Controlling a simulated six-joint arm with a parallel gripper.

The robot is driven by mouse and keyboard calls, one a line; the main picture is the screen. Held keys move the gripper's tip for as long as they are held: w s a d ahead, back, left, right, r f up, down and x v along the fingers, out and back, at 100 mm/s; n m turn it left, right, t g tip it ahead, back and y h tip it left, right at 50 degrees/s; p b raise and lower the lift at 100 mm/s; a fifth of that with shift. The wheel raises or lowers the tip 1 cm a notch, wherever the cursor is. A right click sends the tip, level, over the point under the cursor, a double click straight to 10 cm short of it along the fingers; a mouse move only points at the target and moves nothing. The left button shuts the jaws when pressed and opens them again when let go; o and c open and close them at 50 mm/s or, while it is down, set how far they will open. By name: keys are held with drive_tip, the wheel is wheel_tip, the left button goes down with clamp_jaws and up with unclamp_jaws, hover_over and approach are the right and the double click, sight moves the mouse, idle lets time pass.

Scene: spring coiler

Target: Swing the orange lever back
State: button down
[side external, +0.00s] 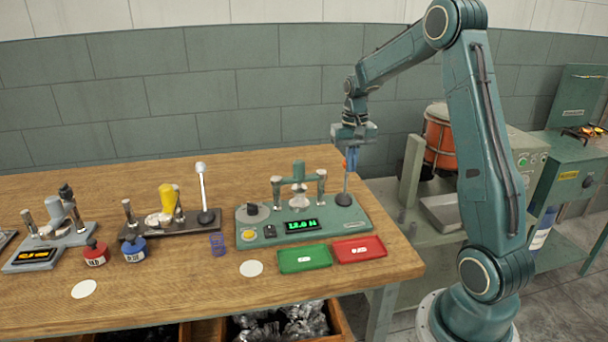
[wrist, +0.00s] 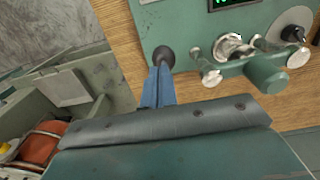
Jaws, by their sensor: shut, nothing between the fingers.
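The lever (side external: 345,184) stands nearly upright on a dark round foot at the right end of the green spring machine (side external: 268,234). A small bit of orange shows at its top, mostly hidden by my gripper. My gripper (side external: 351,168) points down at the lever's top, with its blue fingers shut and beside or against it; I cannot tell if they touch. In the wrist view the shut blue fingers (wrist: 158,75) end close to the lever's dark round foot (wrist: 164,57). The orange top is not seen there.
A green tray (side external: 304,258) and a red tray (side external: 359,249) lie in front. A white-knobbed lever (side external: 203,185) stands on the dark fixture further left. An orange drum (side external: 440,138) stands beyond the table's right edge.

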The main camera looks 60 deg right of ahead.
drive_tip(key=shift+w+d, duration=0.45)
idle(0.3)
drive_tip(key=shift+w+d, duration=0.7)
